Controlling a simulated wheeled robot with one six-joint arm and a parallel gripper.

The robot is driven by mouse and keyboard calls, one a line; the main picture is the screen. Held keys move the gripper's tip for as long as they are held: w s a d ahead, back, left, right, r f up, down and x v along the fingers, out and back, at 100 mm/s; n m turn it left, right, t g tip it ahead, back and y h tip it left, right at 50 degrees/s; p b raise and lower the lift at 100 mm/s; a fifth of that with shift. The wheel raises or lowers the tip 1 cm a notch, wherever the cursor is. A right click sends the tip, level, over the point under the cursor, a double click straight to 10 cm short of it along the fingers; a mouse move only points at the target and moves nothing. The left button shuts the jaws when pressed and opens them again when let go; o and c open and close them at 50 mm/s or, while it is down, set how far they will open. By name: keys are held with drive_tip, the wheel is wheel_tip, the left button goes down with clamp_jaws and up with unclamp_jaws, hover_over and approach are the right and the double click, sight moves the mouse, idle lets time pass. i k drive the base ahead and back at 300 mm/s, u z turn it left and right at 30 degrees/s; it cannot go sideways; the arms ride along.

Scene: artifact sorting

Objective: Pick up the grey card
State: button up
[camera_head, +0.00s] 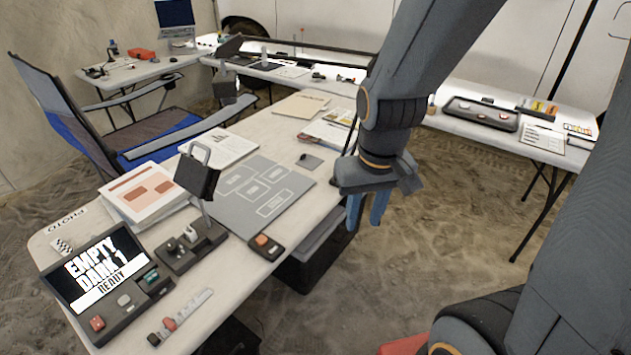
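A small grey card (312,163) lies flat on the near white table (215,300), toward its far right part. A small dark spot or object shows at its upper left. A large grey mat with labelled outlined boxes (238,212) lies nearer on the same table. My gripper (367,210) hangs with its bluish fingers pointing down, to the right of the card and past the table's right edge in the picture. The fingers are apart with nothing seen between them.
Papers (222,148), a tan folder (301,105) and a booklet (325,130) lie around the card. A lamp-like stand (192,246) and a display console (107,283) stand at the near end. A folding chair (150,140) is at the left; sandy floor is open at right.

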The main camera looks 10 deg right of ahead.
sight(309, 162)
drive_tip(key=k, duration=0.15)
drive_tip(key=z, duration=1.5)
drive_tip(key=i, duration=1.15)
drive_tip(key=u, duration=2.15)
